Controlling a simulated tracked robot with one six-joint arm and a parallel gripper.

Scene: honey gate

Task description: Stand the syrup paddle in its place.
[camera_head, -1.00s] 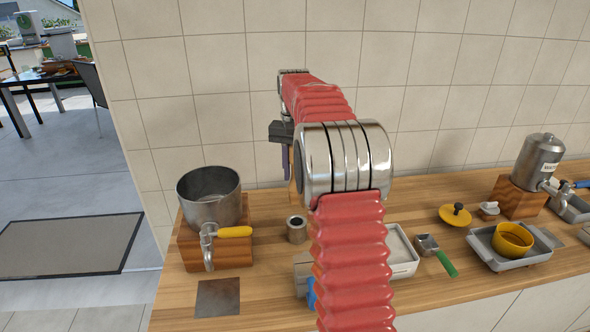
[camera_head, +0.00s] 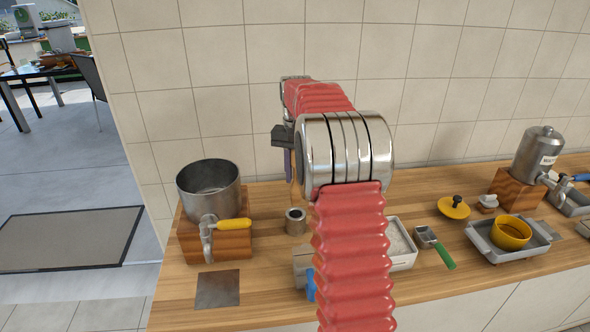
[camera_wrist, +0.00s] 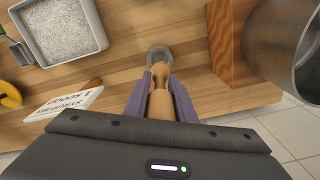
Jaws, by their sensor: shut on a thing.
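My gripper (camera_head: 287,165) has purple fingers and is shut on the wooden syrup paddle (camera_wrist: 159,100). In the head view the paddle hangs upright below the fingers, partly hidden by my arm. A small steel cylinder (camera_head: 295,226) with a round opening stands on the counter below it. In the wrist view the cylinder (camera_wrist: 160,53) shows just beyond the paddle's far end. I cannot tell whether the paddle's lower end is above the opening or inside it.
A steel pot (camera_head: 209,190) with a yellow-handled tap sits on a wooden block (camera_head: 215,245) left of the cylinder. A tray of white grains (camera_wrist: 62,30) lies right of it. A white lettered sign (camera_wrist: 65,103) is nearby. The tiled wall stands behind.

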